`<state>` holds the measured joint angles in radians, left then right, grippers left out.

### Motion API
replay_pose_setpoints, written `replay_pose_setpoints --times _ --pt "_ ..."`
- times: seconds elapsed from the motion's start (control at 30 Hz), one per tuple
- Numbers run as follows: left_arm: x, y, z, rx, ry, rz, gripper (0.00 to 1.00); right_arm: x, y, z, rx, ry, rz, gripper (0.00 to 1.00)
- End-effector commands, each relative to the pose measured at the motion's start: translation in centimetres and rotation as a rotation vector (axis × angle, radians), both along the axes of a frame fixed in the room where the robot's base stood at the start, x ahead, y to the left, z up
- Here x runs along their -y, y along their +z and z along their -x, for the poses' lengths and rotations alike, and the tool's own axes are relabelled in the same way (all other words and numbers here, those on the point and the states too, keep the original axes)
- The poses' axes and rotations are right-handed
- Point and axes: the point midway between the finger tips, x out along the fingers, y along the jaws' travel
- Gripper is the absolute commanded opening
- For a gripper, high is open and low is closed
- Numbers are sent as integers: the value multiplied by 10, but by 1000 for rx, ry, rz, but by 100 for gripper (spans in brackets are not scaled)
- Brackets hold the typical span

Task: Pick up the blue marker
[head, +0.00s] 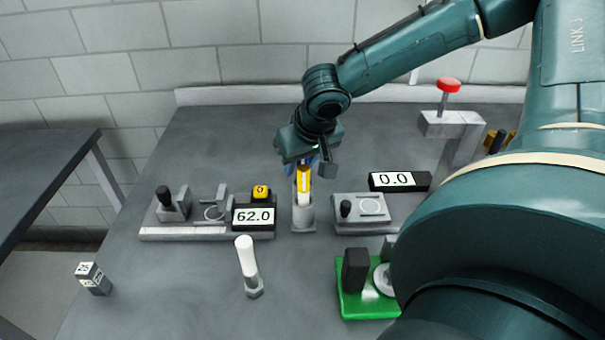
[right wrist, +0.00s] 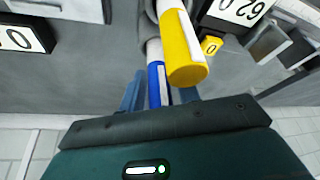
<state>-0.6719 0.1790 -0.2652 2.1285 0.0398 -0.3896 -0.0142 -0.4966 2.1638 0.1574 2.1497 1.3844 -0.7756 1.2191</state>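The blue marker (right wrist: 157,84) stands next to the yellow marker (right wrist: 183,50) in the right wrist view, each with a white label. The yellow marker also shows in the head view (head: 304,178), upright in a grey holder (head: 303,222). The blue marker is mostly hidden there by my right gripper (head: 301,163), which is over the holder. In the right wrist view my right gripper's blue fingers (right wrist: 161,92) are apart on either side of the blue marker, with a visible gap on the left. The right finger is partly hidden behind the yellow marker. My left gripper is not in view.
Left of the holder is a fixture with a 62.0 display (head: 254,217); right is a device with a 0.0 display (head: 398,180). A white-handled tool (head: 246,258) stands in front. A green-based device (head: 358,303) and a red-knobbed press (head: 448,86) are right. The front-left table is mostly clear.

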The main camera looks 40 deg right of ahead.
Motion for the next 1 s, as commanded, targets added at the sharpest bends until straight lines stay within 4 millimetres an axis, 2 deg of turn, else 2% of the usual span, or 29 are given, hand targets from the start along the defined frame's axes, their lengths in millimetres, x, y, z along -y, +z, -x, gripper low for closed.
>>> replay_pose_setpoints --times 0.07,0.37,0.67,0.77,1.0 --pt "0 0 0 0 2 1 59 0 0 0 0 0 0 26" --pt "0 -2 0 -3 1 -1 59 0 0 0 -1 0 0 1" --pt "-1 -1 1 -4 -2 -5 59 0 3 0 1 -1 0 0" --pt "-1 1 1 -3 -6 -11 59 0 14 -1 3 -2 0 0" --pt "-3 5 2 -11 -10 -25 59 0 63 -1 5 -1 -1 0"
